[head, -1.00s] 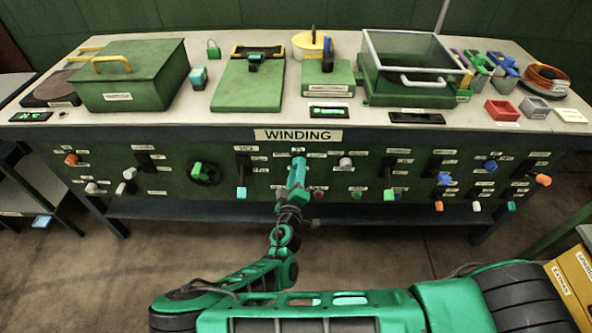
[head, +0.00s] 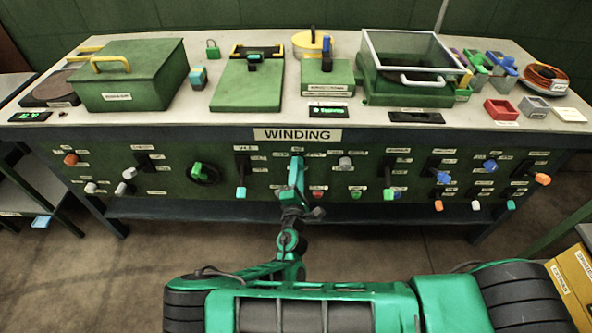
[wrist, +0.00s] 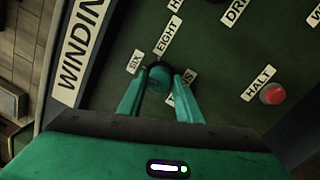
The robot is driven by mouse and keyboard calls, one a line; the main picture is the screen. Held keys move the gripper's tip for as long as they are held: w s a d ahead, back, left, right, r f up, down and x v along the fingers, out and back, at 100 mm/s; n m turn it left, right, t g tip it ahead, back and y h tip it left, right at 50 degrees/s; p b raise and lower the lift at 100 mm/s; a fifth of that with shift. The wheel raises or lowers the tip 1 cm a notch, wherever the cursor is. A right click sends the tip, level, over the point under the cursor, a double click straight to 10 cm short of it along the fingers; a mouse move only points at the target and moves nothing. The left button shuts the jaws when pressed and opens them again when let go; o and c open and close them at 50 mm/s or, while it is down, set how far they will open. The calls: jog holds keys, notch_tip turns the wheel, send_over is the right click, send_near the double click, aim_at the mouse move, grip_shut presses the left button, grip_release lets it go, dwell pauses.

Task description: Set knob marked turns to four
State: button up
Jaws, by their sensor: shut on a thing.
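In the wrist view a round teal knob (wrist: 159,78) sits on the green panel between the two teal fingers of my gripper (wrist: 160,92). The fingers are closed on its sides. Labels SIX (wrist: 135,61) and EIGHT (wrist: 168,40) stand beside the knob. I cannot tell which mark the knob points to. In the head view my gripper (head: 297,168) is at the panel below the WINDING sign (head: 297,135), and it hides the knob.
A red button (wrist: 272,93) with a HALT label (wrist: 261,83) is right of the knob in the wrist view. A black lever (head: 241,175) and a green-handled wheel (head: 203,173) are left of my gripper.

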jog(key=shift+f+n+y, duration=0.1)
jog(key=shift+n+y, duration=0.25)
jog(key=shift+n, duration=2)
jog(key=shift+f+n+y, duration=0.1)
jog(key=shift+n+y, duration=0.25)
jog(key=shift+n, duration=2)
jog(key=o, duration=1)
jog(key=shift+o, duration=0.2)
jog(key=shift+d+r, duration=0.1)
